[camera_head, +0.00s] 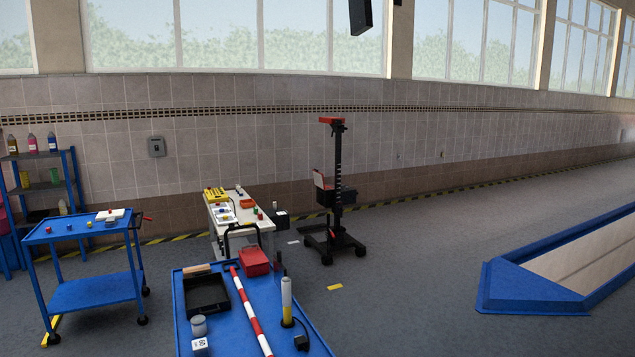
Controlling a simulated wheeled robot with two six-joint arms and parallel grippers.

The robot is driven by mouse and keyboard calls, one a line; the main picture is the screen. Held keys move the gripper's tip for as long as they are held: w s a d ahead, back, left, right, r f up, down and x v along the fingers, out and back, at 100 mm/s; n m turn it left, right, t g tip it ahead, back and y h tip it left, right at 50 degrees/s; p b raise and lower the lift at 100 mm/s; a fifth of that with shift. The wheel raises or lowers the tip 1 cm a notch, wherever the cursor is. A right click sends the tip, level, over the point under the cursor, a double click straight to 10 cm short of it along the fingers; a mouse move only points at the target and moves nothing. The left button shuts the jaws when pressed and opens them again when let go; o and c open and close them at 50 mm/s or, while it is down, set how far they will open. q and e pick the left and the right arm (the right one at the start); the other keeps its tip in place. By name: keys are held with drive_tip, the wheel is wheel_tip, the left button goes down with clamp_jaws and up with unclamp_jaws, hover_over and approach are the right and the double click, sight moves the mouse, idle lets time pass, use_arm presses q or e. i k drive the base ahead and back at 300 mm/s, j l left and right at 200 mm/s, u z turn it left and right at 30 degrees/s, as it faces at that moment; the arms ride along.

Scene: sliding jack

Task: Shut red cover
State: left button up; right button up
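Neither of my grippers shows in the head view. A tall black wheeled stand (338,205) stands on the floor near the wall, right of the middle. A red piece (331,120) sits on top of its column. A dark box (345,197) is fixed low on the column, and a panel with a reddish edge (319,179) stands tilted up at its left side, like a raised lid. A red box-like object (254,262) lies on the near blue cart. I cannot tell for certain which red part is the cover.
The near blue cart (241,317) holds a black tray (207,295), a red-and-white pole (250,313) and a yellow-white cylinder (287,300). A blue trolley (83,227) stands left, a white table (246,219) behind. A blue-edged barrier (525,288) lies right. Floor between is mostly clear.

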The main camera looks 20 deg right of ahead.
sight(319, 181)
drive_tip(key=i+l+z, duration=0.35)
drive_tip(key=l+z, duration=0.2)
drive_tip(key=i+l+z, duration=0.25)
drive_tip(key=z, duration=0.2)
drive_tip(key=i+l+z, duration=0.3)
drive_tip(key=z, duration=0.15)
drive_tip(key=i+l+z, duration=0.2)
drive_tip(key=z, duration=0.25)
drive_tip(key=i+z, duration=0.3)
drive_tip(key=i, duration=0.55)
drive_tip(key=i+u, duration=0.5)
drive_tip(key=i+l+u, duration=0.15)
drive_tip(key=i+u, duration=0.3)
drive_tip(key=i+j+u, duration=0.2)
drive_tip(key=i+u, duration=0.7)
drive_tip(key=i+l+u, duration=0.1)
drive_tip(key=i+u, duration=0.5)
drive_tip(key=i, duration=1.7)
drive_tip(key=i+u, duration=0.1)
drive_tip(key=i, duration=1.7)
drive_tip(key=i+j, duration=0.15)
drive_tip(key=i, duration=0.3)
drive_tip(key=i+j, duration=0.15)
drive_tip(key=i, duration=0.3)
drive_tip(key=z, duration=0.05)
